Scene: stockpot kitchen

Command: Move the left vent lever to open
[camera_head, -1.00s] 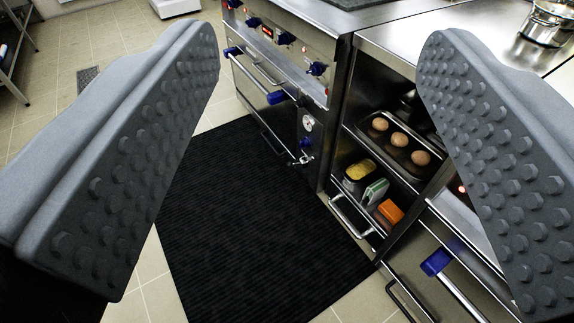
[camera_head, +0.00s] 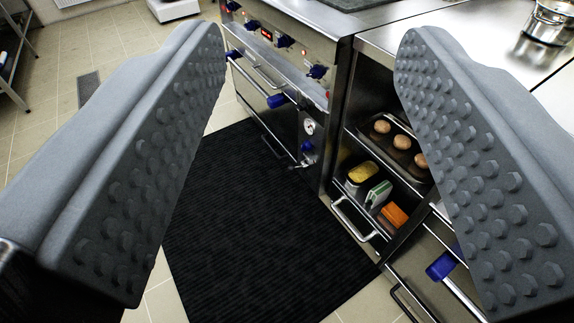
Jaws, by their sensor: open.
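My gripper (camera_head: 310,50) is open, its two grey studded fingers at the left and right of the view with nothing between them. Beyond it stands a steel range (camera_head: 300,70) with blue knobs and red lights on its front panel. Blue-ended handles (camera_head: 277,100) stick out from its front. A round white dial (camera_head: 309,127) sits low on the range, with a small blue-topped fitting (camera_head: 307,146) below it. I cannot tell which part is the left vent lever. The gripper is well short of all these parts.
A black ribbed mat (camera_head: 260,230) covers the floor before the range. To the right, an open shelf holds a tray of round brown items (camera_head: 402,142) and a yellow-filled container (camera_head: 361,173). A blue-ended handle (camera_head: 441,266) juts out below. A steel pot (camera_head: 549,22) stands on the counter.

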